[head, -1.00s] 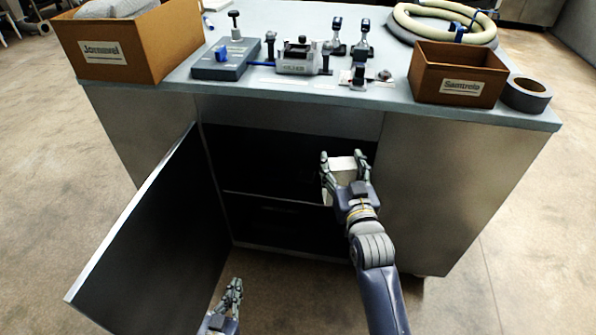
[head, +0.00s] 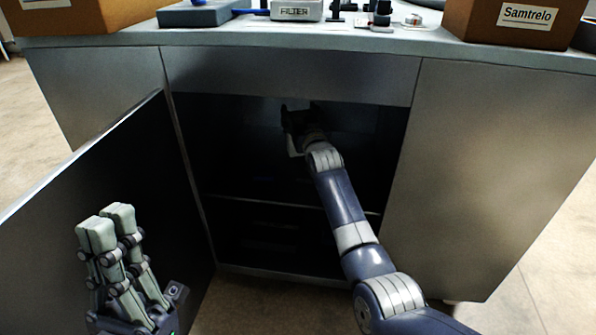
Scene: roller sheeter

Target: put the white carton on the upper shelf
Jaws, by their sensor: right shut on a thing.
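The white carton (head: 294,147) shows only as a small pale patch inside the dark cabinet, mostly hidden by my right gripper. My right gripper (head: 297,118) is shut on it, reaching into the upper compartment. The carton appears above the edge of the upper shelf (head: 270,202); whether it touches the shelf cannot be told. My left gripper (head: 108,225) is empty, in front of the open door at lower left. Its two fingers look close together from this angle, so its opening is unclear.
The cabinet door (head: 110,190) stands open on the left. A closed panel (head: 490,170) bounds the opening on the right, and the worktop (head: 390,42) hangs above it. A filter device (head: 296,11) and the Samtrelo box (head: 520,18) stand on top. The lower compartment is dark.

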